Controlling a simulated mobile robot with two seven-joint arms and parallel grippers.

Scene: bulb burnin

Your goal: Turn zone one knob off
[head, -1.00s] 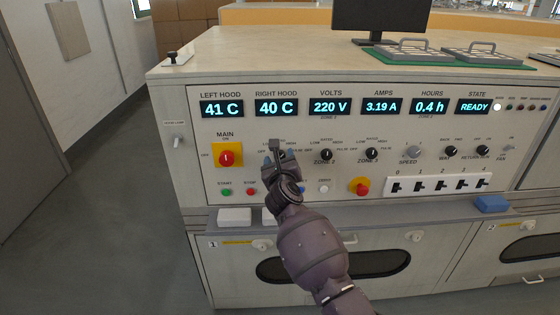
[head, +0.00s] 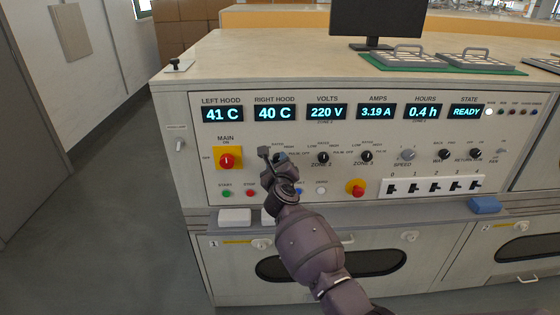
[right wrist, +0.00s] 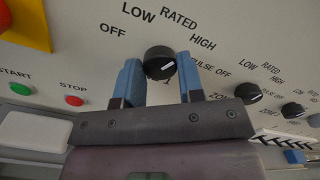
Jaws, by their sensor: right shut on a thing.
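The zone one knob (right wrist: 158,57) is black and round with a white pointer mark. In the right wrist view it sits between the blue fingers of my right gripper (right wrist: 159,68), which is shut on it. The mark is on the knob's right side, away from OFF, toward the HIGH and PULSE side; I cannot tell the exact setting. Labels OFF, LOW, RATED and HIGH curve above it. In the head view my right gripper (head: 272,154) is at the panel and covers the knob and part of its labels. My left gripper is not in view.
The yellow and red main switch (head: 227,159) is just left of my gripper. The zone two knob (head: 323,158) and zone three knob (head: 367,156) are to its right. A red emergency button (head: 355,187) is below. A ledge (head: 400,211) runs under the panel.

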